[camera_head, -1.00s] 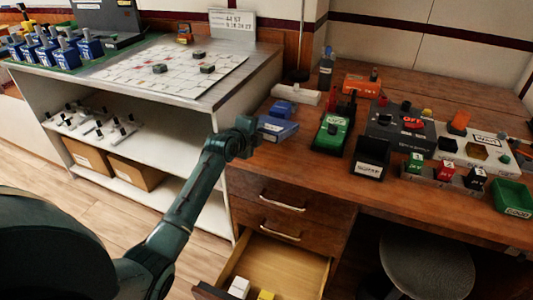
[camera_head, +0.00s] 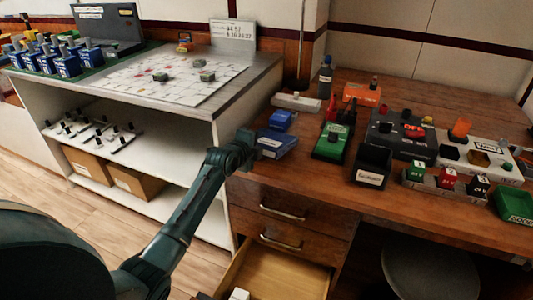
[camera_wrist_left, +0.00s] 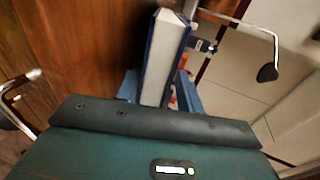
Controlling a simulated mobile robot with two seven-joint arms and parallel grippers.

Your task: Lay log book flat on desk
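The log book is the blue-covered book with white page edges in the left wrist view (camera_wrist_left: 165,52). It also shows in the head view as a blue slab with a pale label (camera_head: 276,145), at the desk's left edge. My left gripper (camera_head: 252,147) reaches it from the left. In the wrist view its fingers (camera_wrist_left: 160,92) lie on both sides of the book and look closed on it. Whether the book touches the desk (camera_head: 305,178) is unclear. My right gripper is out of view.
A small blue block (camera_head: 280,119) and a white bar (camera_head: 297,102) lie behind the book. Below, a drawer (camera_head: 285,272) is open. A white shelf unit (camera_head: 225,190) stands at left.

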